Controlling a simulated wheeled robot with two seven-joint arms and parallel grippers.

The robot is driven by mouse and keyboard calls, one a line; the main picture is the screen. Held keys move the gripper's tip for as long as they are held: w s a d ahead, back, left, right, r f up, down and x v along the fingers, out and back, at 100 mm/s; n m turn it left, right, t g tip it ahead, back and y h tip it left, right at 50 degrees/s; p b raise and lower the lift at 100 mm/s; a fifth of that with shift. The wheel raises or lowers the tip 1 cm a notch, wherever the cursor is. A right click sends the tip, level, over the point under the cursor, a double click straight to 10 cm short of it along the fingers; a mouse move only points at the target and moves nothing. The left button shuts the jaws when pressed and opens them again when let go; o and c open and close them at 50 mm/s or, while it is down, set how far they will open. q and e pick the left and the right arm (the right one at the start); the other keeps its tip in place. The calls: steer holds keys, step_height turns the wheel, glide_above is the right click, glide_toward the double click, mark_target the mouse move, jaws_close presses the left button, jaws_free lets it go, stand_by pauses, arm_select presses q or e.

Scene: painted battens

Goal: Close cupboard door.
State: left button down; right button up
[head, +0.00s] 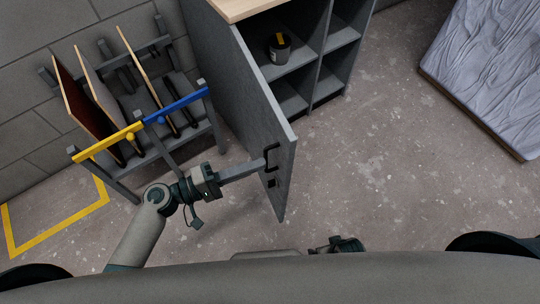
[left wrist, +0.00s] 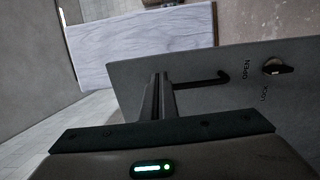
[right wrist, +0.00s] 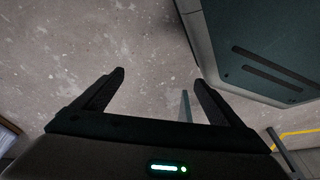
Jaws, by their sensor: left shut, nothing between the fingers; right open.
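The grey cupboard door (head: 262,115) stands open, swung out from the left side of the cupboard (head: 313,75). A black bar handle (head: 271,157) is near its free edge and also shows in the left wrist view (left wrist: 210,80). A lock knob (left wrist: 277,67) marked OPEN and LOCK sits beside the handle. My left gripper (head: 263,165) is shut and empty at the door's outer face, close to the handle; I cannot tell whether it touches. My right gripper (right wrist: 160,85) is open and empty above bare floor, low in the middle of the head view.
A black pot (head: 279,50) stands inside the cupboard's open shelves. A rack (head: 120,140) with upright panels and yellow and blue bars stands left of the door. The floor in front of the cupboard is clear.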

mark_target(283, 155)
arm_select(q)
steer(key=p+x, duration=0.1)
steer(key=x, duration=0.2)
steer(key=shift+w+r, duration=0.1)
steer(key=shift+x, duration=0.8)
arm_select(e)
steer(key=shift+s+f, duration=0.25)
steer(key=shift+f, duration=0.75)
